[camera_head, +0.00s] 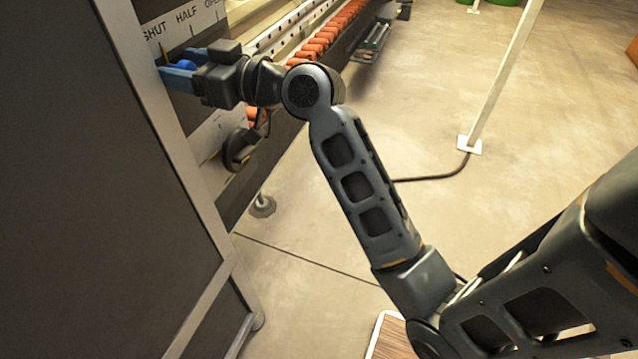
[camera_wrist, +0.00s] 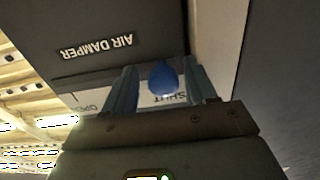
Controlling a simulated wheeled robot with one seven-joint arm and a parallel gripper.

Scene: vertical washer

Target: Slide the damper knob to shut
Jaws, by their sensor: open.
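The blue damper knob (camera_head: 187,65) is on the white scale panel (camera_head: 205,14) marked SHUT, HALF and OPEN, at the upper left of the head view. In the wrist view the knob (camera_wrist: 162,78) stands near the SHUT lettering, with OPEN farther left. My gripper (camera_head: 180,67) is open around the knob. In the wrist view the blue fingers of my gripper (camera_wrist: 161,82) stand one on each side of it, with a visible gap on the left; contact on the right is unclear. The scale behind the knob and fingers is partly hidden.
A dark cabinet (camera_head: 85,190) with a grey frame stands close at the left of my gripper. A black round handwheel (camera_head: 238,150) lies below it. The AIR DAMPER plate (camera_wrist: 97,47) shows in the wrist view. The concrete floor (camera_head: 440,220) is mostly clear.

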